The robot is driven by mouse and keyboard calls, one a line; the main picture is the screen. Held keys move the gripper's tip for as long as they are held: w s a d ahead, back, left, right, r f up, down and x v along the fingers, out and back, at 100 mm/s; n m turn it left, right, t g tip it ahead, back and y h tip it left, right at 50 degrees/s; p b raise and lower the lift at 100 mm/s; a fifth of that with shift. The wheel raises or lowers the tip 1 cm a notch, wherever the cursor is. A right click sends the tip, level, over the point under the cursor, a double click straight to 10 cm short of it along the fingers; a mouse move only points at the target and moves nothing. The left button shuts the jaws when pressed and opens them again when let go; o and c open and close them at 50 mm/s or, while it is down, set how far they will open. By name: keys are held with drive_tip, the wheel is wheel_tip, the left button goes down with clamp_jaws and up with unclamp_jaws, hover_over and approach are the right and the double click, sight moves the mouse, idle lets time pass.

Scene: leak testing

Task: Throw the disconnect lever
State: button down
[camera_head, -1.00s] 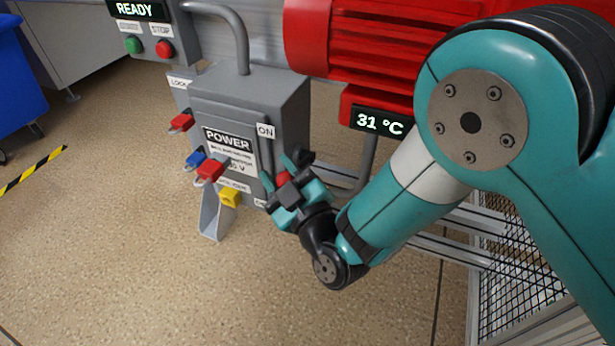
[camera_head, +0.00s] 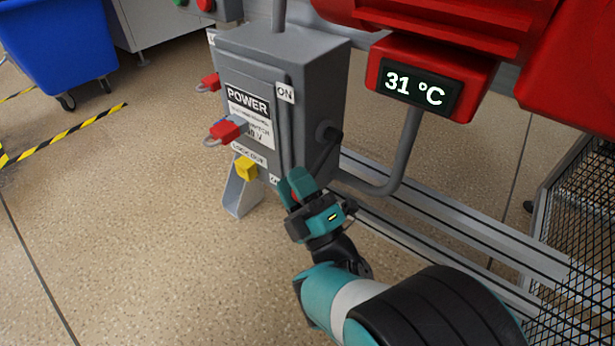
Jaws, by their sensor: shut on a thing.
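The grey power box (camera_head: 315,75) stands in the middle left of the view, with an ON label (camera_head: 285,92) high on its edge and a partly hidden label (camera_head: 274,180) low down. The dark disconnect lever (camera_head: 326,154) pivots on the box's right side and slopes down toward my gripper. My gripper (camera_head: 298,186) is at the lever's lower end, beside the low label. Its teal fingers are shut on the lever's red grip, which shows only as a small red patch; the fingers hide the rest.
A red padlock (camera_head: 225,131) and a yellow padlock (camera_head: 246,168) hang at the box's left. A red housing with a 31 °C display (camera_head: 420,90) and a grey conduit (camera_head: 408,150) are to the right. Metal rails (camera_head: 450,225) run behind my arm. The floor at left is mostly clear.

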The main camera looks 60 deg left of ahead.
drive_tip(key=shift+w+f+n+g+b, duration=0.35)
drive_tip(key=shift+w+f+n+g, duration=0.15)
drive_tip(key=shift+n, duration=0.4)
drive_tip(key=shift+w, duration=0.1)
drive_tip(key=shift+r, duration=0.1)
drive_tip(key=c, duration=0.7)
unclamp_jaws()
drive_tip(key=shift+c, duration=0.2)
drive_tip(key=shift+a, duration=0.1)
